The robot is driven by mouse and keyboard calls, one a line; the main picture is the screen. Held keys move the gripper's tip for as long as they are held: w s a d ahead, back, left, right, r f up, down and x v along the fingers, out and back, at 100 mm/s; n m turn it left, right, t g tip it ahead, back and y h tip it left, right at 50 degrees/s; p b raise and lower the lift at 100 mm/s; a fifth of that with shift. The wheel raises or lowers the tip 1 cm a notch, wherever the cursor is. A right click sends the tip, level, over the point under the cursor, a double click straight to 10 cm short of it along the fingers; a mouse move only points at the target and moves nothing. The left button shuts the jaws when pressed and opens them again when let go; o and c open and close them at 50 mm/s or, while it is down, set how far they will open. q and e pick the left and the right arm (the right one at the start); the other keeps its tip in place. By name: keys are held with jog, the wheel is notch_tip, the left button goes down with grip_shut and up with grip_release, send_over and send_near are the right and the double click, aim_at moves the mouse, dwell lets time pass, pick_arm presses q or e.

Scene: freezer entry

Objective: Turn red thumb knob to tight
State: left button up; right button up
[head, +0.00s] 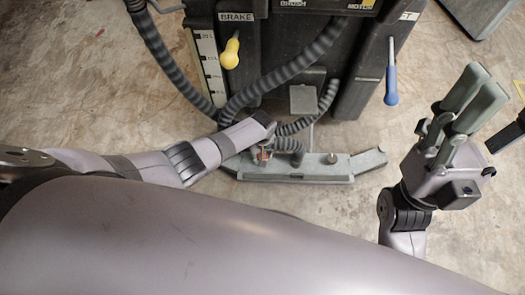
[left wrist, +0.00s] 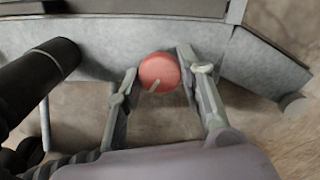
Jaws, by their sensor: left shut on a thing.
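The red thumb knob (left wrist: 160,69) is round, with a pale pointer line slanting to its lower left, on the grey squeegee bar (left wrist: 100,38) in the left wrist view. In the head view only a small red bit of the knob (head: 263,155) shows beside my left arm. My left gripper (left wrist: 158,78) has one finger on each side of the knob and is shut on it. The bar also shows in the head view (head: 320,172), low behind the machine. My right gripper (head: 474,97) is raised at the right, its fingers apart and empty. No tight mark is readable.
The dark machine (head: 290,40) stands above the bar, with ribbed hoses (head: 290,70) close to my left arm. A yellow handle (head: 230,52) and a blue handle (head: 391,85) hang on it. A black hose end (left wrist: 40,72) lies left of the knob.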

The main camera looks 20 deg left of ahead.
pick_arm(q)
jog(key=m, duration=0.3)
jog(key=shift+s, duration=0.1)
jog(key=m, duration=0.4)
jog(key=shift+p, duration=0.35)
jog(key=m, duration=0.8)
jog(key=shift+m, duration=0.3)
jog(key=m, duration=0.3)
jog(key=shift+m, duration=0.4)
jog(key=m, duration=0.3)
jog(key=shift+m, duration=0.3)
jog(key=m, duration=0.3)
jog(key=shift+m+b, duration=0.35)
jog(key=shift+m, duration=1.85)
